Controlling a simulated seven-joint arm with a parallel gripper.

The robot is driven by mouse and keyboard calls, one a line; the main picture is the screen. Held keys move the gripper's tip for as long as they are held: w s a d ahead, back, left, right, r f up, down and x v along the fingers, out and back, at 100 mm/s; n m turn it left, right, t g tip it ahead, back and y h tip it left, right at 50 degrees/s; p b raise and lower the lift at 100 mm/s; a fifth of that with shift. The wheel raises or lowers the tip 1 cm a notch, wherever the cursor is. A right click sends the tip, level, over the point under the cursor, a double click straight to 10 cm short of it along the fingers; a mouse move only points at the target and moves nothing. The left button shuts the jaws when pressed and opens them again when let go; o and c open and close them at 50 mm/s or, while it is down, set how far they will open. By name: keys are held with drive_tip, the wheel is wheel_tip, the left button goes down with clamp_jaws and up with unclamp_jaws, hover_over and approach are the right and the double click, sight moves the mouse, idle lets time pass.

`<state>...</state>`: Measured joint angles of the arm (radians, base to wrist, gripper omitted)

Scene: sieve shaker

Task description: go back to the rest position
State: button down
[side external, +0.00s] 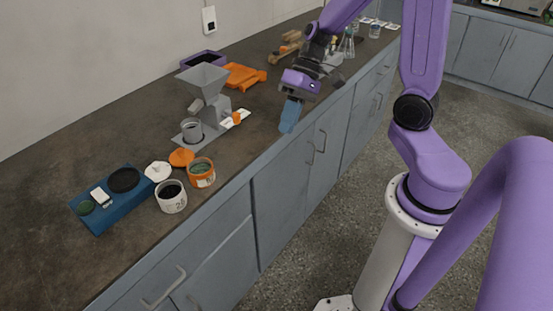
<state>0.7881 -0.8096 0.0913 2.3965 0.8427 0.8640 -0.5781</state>
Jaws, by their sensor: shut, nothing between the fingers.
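My gripper (290,116) has blue fingers and hangs from the purple arm just above the front edge of the dark counter (85,155). Its fingers point down and are closed together with nothing in them. It is apart from the things on the counter, to the right of the grey hopper device (204,84).
A metal cup (192,130) stands under the hopper. Left of it are an orange lid (181,157), an orange jar (201,173), a white jar (171,197), a white lid (158,171) and a blue sieve shaker base (98,222). Orange parts (243,75) and glassware (346,48) stand farther back.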

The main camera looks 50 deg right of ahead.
drive_tip(key=s+a+r+n+h, duration=0.2)
drive_tip(key=s+n+h, duration=0.4)
drive_tip(key=s+n, duration=0.6)
drive_tip(key=s+a, duration=0.1)
drive_tip(key=s, duration=0.3)
drive_tip(key=shift+r+h, duration=0.15)
drive_tip(key=shift+h, duration=0.15)
drive_tip(key=c, duration=1.6)
unclamp_jaws()
drive_tip(key=shift+s+n, duration=0.15)
drive_tip(key=shift+n, duration=0.25)
drive_tip(key=shift+c, duration=0.2)
drive_tip(key=o, duration=0.5)
drive_tip(key=shift+a+r, duration=0.15)
drive_tip(key=shift+o, duration=1)
drive_tip(key=w+a+r+m, duration=0.3)
drive_tip(key=w, duration=0.7)
drive_tip(key=shift+w+a, duration=0.2)
wheel_tip(320, 180, up, 4)
drive_tip(key=m, duration=1)
hover_over(236, 114)
wheel_tip(236, 114, down, 17)
drive_tip(key=shift+f, duration=0.2)
